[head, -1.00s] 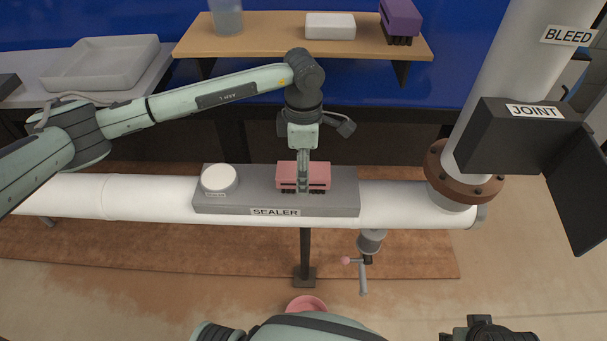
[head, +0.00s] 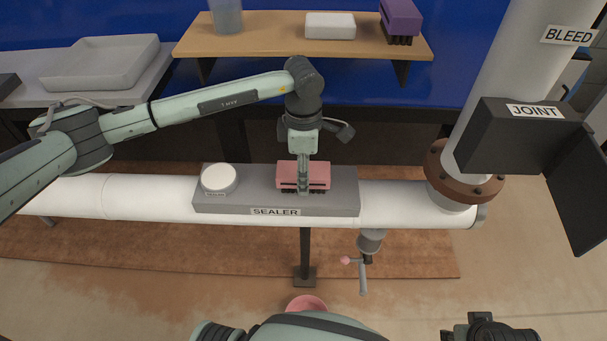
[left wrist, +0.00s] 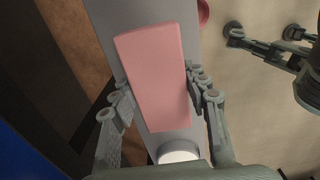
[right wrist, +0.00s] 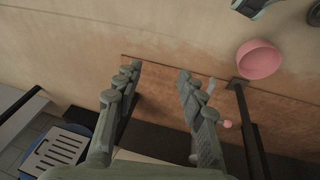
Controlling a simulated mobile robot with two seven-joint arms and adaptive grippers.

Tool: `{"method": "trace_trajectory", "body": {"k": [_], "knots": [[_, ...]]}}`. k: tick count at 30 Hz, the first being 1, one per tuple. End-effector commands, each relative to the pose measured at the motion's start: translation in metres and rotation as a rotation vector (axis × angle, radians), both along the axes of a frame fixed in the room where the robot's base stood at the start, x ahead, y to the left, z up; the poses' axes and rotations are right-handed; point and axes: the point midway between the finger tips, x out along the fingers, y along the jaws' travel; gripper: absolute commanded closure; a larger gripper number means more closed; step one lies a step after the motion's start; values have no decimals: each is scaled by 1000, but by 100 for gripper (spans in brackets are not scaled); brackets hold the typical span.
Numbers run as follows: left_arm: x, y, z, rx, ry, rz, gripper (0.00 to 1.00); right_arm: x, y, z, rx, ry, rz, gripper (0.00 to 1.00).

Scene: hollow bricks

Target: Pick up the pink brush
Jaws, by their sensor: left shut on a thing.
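The pink brush (head: 314,176) is a pink block with dark bristles underneath. It sits on the grey SEALER tray (head: 345,203), right of a round white dish (head: 219,178). My left gripper (head: 303,186) reaches down from above and is shut on the brush; one finger shows across its near side. In the left wrist view the pink brush (left wrist: 155,70) lies between the two fingers of the left gripper (left wrist: 158,92). Its bristles appear at or very near the tray surface. My right gripper (right wrist: 160,76) is open and empty in the right wrist view, away from the brush.
The SEALER tray rests on a white horizontal pipe (head: 150,198). A valve handle (head: 363,276) hangs below it. A dark JOINT box (head: 515,140) and upright pipe stand at right. A shelf (head: 270,38) behind holds a purple brush (head: 400,18). A pink bowl (right wrist: 259,58) is on the floor.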

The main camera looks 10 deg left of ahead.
Motion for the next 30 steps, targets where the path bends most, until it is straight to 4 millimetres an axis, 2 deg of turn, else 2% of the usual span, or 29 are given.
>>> {"method": "trace_trajectory", "body": {"k": [8,13,24,30], "knots": [[1,0,16,-1,-2,-1,87,-1,0,-1,1,5,-2,60],[2,0,44,-1,-6,0,87,-3,2,1,2,7,-6,60],[-66,33,84,2,-2,-1,87,-2,4,15,2,-4,-9,60],[-90,44,100,1,-1,1,87,-4,3,20,-1,-8,-8,60]]}}
